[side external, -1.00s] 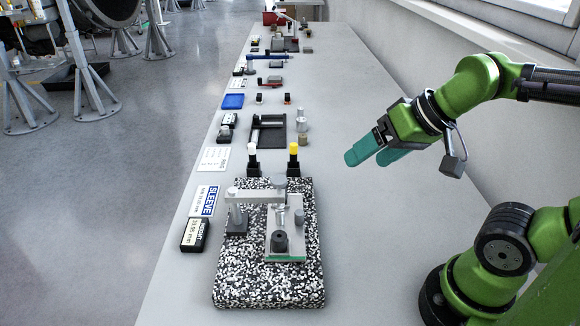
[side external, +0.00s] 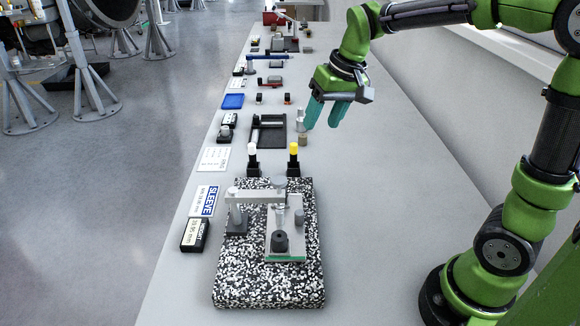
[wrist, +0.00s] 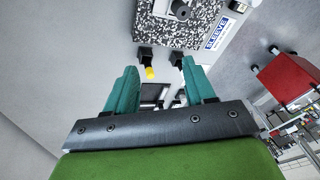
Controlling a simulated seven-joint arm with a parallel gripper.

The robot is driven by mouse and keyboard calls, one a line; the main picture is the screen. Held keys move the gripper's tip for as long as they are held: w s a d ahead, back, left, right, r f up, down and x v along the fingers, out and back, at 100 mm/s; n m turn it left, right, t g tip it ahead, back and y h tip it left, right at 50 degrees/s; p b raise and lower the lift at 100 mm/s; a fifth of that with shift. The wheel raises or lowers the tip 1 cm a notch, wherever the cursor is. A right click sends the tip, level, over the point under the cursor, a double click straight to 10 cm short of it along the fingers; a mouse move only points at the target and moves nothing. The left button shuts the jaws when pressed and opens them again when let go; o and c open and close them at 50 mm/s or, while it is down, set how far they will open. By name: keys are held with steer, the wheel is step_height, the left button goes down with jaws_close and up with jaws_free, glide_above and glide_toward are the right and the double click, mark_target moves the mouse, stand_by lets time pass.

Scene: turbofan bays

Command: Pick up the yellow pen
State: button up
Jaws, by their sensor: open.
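The yellow pen (side external: 293,149) stands upright in a small black holder (side external: 293,168) just behind the speckled block, with its yellow end up. A similar pen with a white top (side external: 252,149) stands in its own black holder to the left. My gripper (side external: 322,127) is open and empty, pointing down, above and to the right of the yellow pen and apart from it.
The speckled block (side external: 240,280) carries a metal fixture (side external: 285,240) in front of the pens. A black frame (side external: 268,141) and a small metal cylinder (side external: 301,120) stand behind them. The table (side external: 375,220) is clear to the right.

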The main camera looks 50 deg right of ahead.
mark_target(294, 144)
steer(key=shift+w+d+f+n+g+h, duration=0.3)
steer(key=shift+w+d+f+n+g, duration=0.9)
steer(key=shift+w, duration=2.6)
steer(key=shift+w+d+r+n+g+h, duration=0.25)
steer(key=shift+w+d+n+g, duration=0.35)
steer(key=shift+w+d, duration=2.25)
steer(key=f, duration=0.4)
steer(key=w+a+f, duration=0.1)
steer(key=f, duration=0.2)
steer(key=a+f, duration=0.1)
steer(key=f, duration=0.3)
steer(key=shift+w+f, duration=0.35)
step_height(294, 144, down, 5)
steer(key=shift+s+d+f, duration=0.1)
steer(key=shift+s+d, duration=0.05)
jaws_close()
